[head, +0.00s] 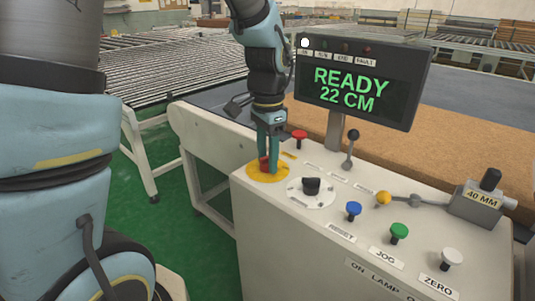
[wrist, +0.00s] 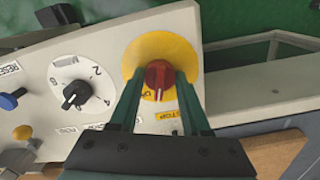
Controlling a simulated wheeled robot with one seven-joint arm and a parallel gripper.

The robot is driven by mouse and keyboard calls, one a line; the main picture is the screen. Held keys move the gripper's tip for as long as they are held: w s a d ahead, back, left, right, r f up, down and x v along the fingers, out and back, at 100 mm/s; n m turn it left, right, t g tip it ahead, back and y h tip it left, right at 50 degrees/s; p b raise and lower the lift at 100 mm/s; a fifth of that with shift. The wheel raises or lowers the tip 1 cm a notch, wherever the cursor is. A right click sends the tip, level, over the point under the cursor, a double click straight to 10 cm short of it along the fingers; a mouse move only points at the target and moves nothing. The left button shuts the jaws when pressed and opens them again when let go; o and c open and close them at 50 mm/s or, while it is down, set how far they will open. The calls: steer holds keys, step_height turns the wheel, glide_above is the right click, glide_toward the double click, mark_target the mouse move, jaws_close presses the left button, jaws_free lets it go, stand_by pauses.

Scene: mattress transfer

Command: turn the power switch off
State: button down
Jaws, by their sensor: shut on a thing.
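The power switch is a red rotary knob (head: 264,164) on a round yellow plate (head: 282,175) at the console's near left corner. In the wrist view the red knob (wrist: 158,78) has a pale mark pointing down the picture, towards lettering on the yellow plate (wrist: 180,50) that is partly hidden. My gripper (head: 268,165) points down over the plate, its two green fingers closed around the knob. In the wrist view my gripper (wrist: 158,85) has one finger on each side of the knob. The display (head: 355,85) reads READY, 22 CM, with a white lamp lit at its upper left.
A black dial (head: 311,186) is beside the yellow plate. A red button (head: 299,136), a black lever (head: 350,150), a yellow-ended lever (head: 383,198), and blue (head: 353,210), green (head: 399,232) and white (head: 451,257) buttons share the console. A tan mattress (head: 460,140) lies behind.

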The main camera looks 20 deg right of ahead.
steer(key=n+p, duration=0.1)
steer(key=n, duration=0.5)
steer(key=shift+n+p, duration=0.3)
steer(key=n+p, duration=0.1)
steer(key=n, duration=0.5)
steer(key=shift+p, duration=0.4)
steer(key=shift+c, duration=1.8)
jaws_free()
step_height(320, 180, up, 11)
steer(key=b, duration=0.1)
steer(key=shift+f, duration=0.1)
